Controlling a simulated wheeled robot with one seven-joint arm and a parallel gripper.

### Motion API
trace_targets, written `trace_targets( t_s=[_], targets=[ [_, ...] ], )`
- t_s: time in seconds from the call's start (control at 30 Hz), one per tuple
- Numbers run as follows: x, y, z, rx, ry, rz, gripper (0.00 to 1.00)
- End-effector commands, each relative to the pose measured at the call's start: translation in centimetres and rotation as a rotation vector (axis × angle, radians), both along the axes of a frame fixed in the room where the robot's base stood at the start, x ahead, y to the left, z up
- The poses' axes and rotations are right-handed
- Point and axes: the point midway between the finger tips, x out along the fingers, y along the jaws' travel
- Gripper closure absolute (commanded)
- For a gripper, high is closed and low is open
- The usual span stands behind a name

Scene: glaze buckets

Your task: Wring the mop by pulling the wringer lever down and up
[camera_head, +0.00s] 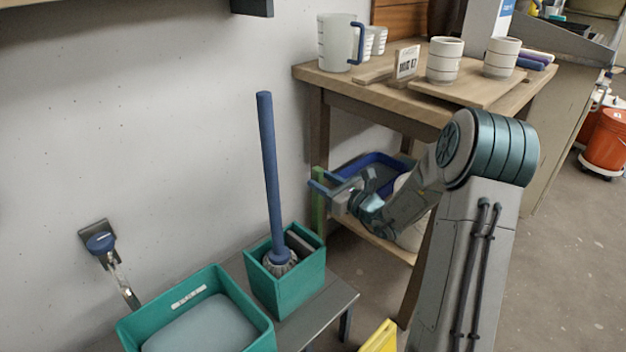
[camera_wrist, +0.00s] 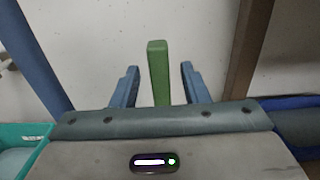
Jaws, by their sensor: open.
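The mop stands nearly upright, its blue handle (camera_head: 270,170) rising from a grey mop head (camera_head: 280,260) in a green bucket (camera_head: 290,295). The green wringer lever (camera_head: 318,215) stands upright at the bucket's back right corner. My gripper (camera_head: 317,178) is at the lever's upper end, with its blue fingers open. In the wrist view, the lever (camera_wrist: 158,75) rises between the two spread fingers of my gripper (camera_wrist: 159,68), with a gap showing on each side. The mop handle (camera_wrist: 35,50) shows at the left there. Whether a finger touches the lever cannot be told.
The bucket stands on a low grey bench (camera_head: 330,305) beside a teal basin (camera_head: 265,325). A wooden table (camera_head: 350,85) with mugs is behind my arm, with a blue tray (camera_head: 385,158) on its lower shelf. A yellow object (camera_head: 382,338) is at the bottom.

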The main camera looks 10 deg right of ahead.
Motion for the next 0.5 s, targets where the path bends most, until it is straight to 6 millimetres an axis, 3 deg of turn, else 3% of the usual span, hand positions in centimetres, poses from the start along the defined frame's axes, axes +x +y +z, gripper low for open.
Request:
trace_targets(
  t_s=[0.2,0.5],
  targets=[
    [2.7,1.8,-0.1,0.0,-0.001,0.001,0.59],
    [3.6,2.4,0.0,0.001,0.001,0.0,0.59]
  ],
)
